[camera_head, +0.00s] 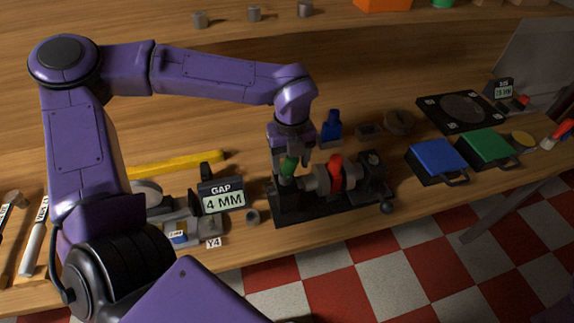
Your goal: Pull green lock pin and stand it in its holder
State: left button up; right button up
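The green lock pin (289,166) stands in the dark rotor fixture (310,207) at the middle of the bench, at its left end. My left gripper (291,159) points down over the pin, with its fingers around the pin's upper part. I cannot tell whether the fingers press on it. The pin's lower end is hidden in the fixture. My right gripper is not in view.
A red clamp part (335,172) sits on the fixture and a blue-topped piece (331,127) stands behind it. The "GAP 4 MM" display (222,196) is to the left. Blue (436,158) and green (487,147) cases lie right. The bench's front edge is close to the fixture.

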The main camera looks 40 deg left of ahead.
aim_at(288, 169)
pick_arm(q)
jog(key=shift+a+r, duration=0.2)
jog(key=shift+s+r, duration=0.1)
jog(key=shift+s, duration=0.1)
jog(key=shift+s+d+r, duration=0.35)
jog(key=shift+s, duration=0.15)
jog(key=shift+a+f, duration=0.1)
jog(key=shift+s+d, duration=0.25)
jog(key=shift+s, duration=0.35)
jog(key=shift+a, duration=0.1)
jog(key=c, duration=0.9)
